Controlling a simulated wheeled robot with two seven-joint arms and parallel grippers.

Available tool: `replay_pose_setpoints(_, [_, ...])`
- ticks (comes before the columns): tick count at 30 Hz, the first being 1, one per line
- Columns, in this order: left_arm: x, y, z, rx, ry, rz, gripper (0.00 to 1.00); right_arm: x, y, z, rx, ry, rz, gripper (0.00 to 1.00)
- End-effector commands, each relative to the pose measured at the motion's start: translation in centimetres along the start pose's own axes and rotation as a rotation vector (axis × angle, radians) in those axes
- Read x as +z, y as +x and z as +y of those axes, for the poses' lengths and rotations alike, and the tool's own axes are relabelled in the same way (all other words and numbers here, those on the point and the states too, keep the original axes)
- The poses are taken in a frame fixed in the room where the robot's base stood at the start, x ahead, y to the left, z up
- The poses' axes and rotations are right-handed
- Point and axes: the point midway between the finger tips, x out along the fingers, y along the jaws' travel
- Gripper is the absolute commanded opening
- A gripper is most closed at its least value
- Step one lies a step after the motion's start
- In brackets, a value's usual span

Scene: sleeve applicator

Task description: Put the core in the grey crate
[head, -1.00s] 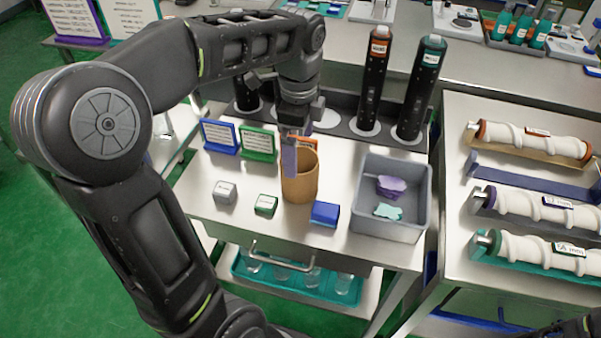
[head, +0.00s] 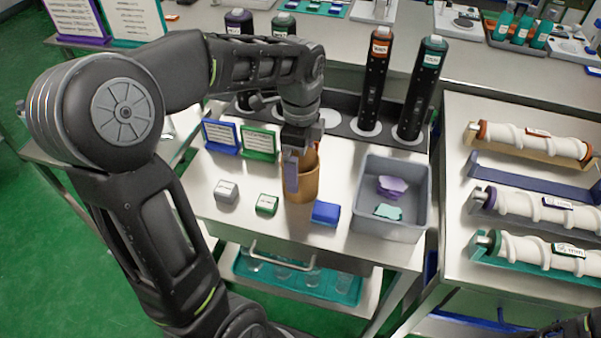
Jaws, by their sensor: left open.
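The core looks to be the brown cardboard tube (head: 307,186) standing upright on the steel cart in the head view. My left gripper (head: 300,165) points down over it and is open. One finger shows at the near left side of the tube's wall; the other is largely hidden, so I cannot tell whether it is inside the tube or whether they touch. The grey crate (head: 423,215) stands on the cart to the right, with a purple scrap (head: 392,187) and a mint scrap (head: 388,211) in it. My right gripper is not in view.
A blue block (head: 326,212) stands between tube and crate. Green (head: 267,204) and grey (head: 227,191) blocks stand left of the tube. Blue (head: 221,136) and green (head: 259,143) framed cards and tall dark cylinders (head: 375,80) are behind. White rollers (head: 535,208) lie on the right bench.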

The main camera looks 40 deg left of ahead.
Motion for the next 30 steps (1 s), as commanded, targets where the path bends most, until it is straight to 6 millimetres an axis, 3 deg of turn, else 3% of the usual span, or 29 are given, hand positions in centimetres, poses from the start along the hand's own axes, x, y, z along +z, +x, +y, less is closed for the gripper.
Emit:
replay_pose_setpoints(7, [0.0,3.0,0.1,0.001,0.001,-0.001,1.0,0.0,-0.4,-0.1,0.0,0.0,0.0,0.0])
replay_pose_setpoints(25, [0.0,3.1,0.0,0.0,0.001,0.0,1.0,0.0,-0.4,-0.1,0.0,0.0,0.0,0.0])
replay_pose_setpoints(30, [0.0,3.0,0.0,0.0,0.001,0.0,0.87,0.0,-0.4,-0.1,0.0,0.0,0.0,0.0])
